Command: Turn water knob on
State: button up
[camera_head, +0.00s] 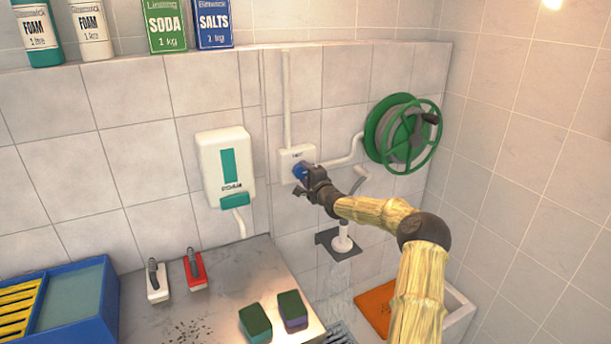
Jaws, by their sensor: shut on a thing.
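A blue knob (300,169) sits on the front of a white wall box (290,157) with pipes running up and to the right. My gripper (306,179) is at the knob, reaching in from the right, and is shut on it. The fingers hide part of the knob, and its exact turn angle is hard to tell. Below and to the right, a white nozzle (342,242) sits in a dark bracket on the wall. Faint pale streaks (338,275), like running water, show beneath it.
A green hose reel (405,133) hangs to the right and a foam dispenser (226,165) to the left. The metal counter (215,312) holds two brushes and two sponges (255,322). A blue tray (95,305) stands at the left. An orange item (375,308) lies in the basin.

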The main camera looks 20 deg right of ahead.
jog(key=o, duration=1)
jog(key=shift+c, duration=0.2)
jog(key=shift+s+d, duration=0.1)
jog(key=shift+s, duration=0.05)
jog(key=s+b, duration=0.4)
jog(key=s, duration=1.3)
jog(key=shift+d, duration=0.3)
